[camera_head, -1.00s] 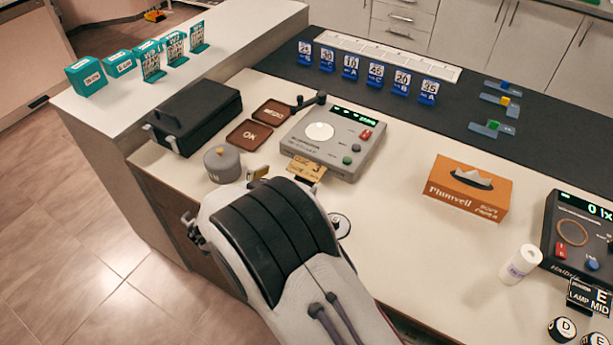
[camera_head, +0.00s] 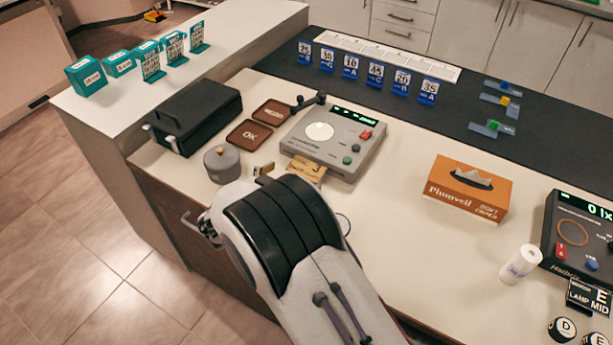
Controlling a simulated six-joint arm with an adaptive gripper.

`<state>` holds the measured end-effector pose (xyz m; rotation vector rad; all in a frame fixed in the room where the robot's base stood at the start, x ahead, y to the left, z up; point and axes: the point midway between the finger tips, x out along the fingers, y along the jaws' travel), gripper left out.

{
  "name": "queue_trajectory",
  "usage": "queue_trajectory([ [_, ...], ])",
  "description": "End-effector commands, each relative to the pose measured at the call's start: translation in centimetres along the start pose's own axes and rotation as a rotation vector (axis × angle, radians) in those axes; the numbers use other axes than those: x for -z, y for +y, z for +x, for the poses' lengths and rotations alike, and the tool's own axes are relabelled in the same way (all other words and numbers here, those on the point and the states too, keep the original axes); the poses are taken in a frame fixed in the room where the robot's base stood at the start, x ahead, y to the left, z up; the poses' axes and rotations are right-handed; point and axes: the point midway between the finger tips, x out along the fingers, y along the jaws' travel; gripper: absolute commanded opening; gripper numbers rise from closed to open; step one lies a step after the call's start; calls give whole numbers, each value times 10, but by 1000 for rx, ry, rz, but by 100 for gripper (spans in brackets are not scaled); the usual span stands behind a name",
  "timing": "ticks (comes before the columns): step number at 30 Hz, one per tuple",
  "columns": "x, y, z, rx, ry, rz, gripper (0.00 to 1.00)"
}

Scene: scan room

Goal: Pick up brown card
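A tan-brown card (camera_head: 307,168) with dark print lies at the front edge of the grey device (camera_head: 335,140) with a round white dial. Its lower part is hidden behind my arm. My arm (camera_head: 285,225) reaches in from the bottom, with its black-and-white link just in front of the card. My gripper is largely hidden behind this link, and its fingertips cannot be made out clearly. A small pale and dark piece (camera_head: 264,170) shows just left of the card; I cannot tell whether it belongs to my gripper.
Two brown trays, one marked OK (camera_head: 249,135), lie left of the device. A grey lidded pot (camera_head: 222,164) and a black case (camera_head: 195,115) stand further left. An orange tissue box (camera_head: 468,188) stands right. The counter between device and box is clear.

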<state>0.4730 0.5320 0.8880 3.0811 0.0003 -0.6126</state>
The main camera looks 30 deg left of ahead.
Motion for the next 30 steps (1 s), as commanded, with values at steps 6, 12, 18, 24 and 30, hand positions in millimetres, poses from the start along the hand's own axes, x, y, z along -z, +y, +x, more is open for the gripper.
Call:
queue_trajectory([
  [6,-2,2,14,-2,-1,1,89],
  [12,-3,3,37,-2,0,1,89],
  [18,-3,2,50,0,-1,1,89],
  [24,-3,2,52,0,-1,0,89],
  [30,-3,2,51,0,-1,0,89],
])
